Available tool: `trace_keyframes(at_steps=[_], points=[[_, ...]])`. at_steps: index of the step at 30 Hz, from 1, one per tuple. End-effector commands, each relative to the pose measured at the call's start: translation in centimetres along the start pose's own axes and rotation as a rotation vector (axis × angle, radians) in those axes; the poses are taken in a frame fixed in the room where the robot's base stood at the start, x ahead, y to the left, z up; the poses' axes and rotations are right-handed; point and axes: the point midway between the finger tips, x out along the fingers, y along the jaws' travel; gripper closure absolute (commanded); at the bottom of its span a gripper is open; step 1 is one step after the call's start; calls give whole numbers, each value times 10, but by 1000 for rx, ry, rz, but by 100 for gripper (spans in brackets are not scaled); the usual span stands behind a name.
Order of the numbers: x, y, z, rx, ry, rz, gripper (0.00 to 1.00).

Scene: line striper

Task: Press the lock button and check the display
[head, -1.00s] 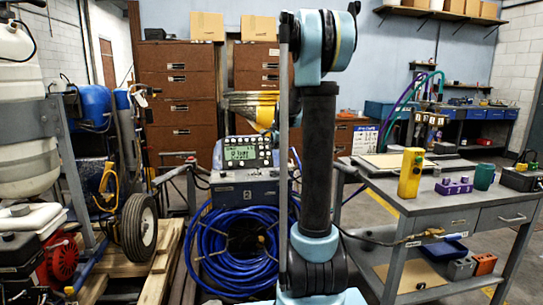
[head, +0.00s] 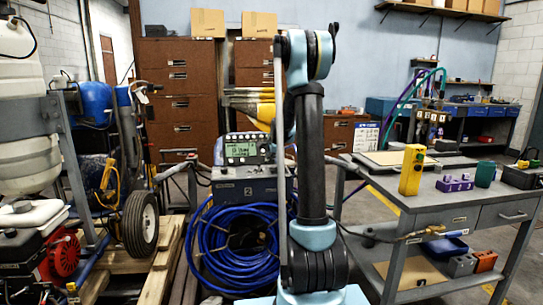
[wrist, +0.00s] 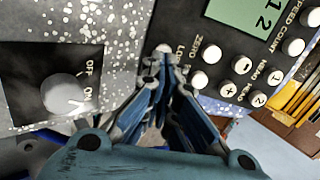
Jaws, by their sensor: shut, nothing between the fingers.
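The control console (head: 228,160) with its small lit display (head: 240,149) stands on a grey cabinet behind the blue hose in the head view. In the wrist view the console (wrist: 225,25) shows part of its green display (wrist: 240,14), with the digits "12", and several round white buttons. My gripper (wrist: 163,52) is shut and empty. Its fingertips are over the console's edge beside the "ZERO" label and the partly hidden "LO…" label (wrist: 181,52). The fingers hide the area below these labels, and I cannot tell whether they touch a button. The head view does not show my gripper.
An "ON/OFF" knob (wrist: 66,94) is left of my fingers. A coiled blue hose (head: 240,250) hangs below the console. A grey workbench (head: 440,205) at the right bears a yellow box (head: 411,170). A wheeled machine (head: 140,222) stands on a pallet at the left.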

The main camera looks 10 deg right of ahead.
Motion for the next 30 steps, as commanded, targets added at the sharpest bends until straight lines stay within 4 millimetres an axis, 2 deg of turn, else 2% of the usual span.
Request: trace_keyframes(at_steps=[6, 19, 30], points=[[10, 0, 0, 0, 0, 0, 100], [13, 0, 0, 0, 0, 0, 100], [36, -1, -1, 0, 0, 3, 100]])
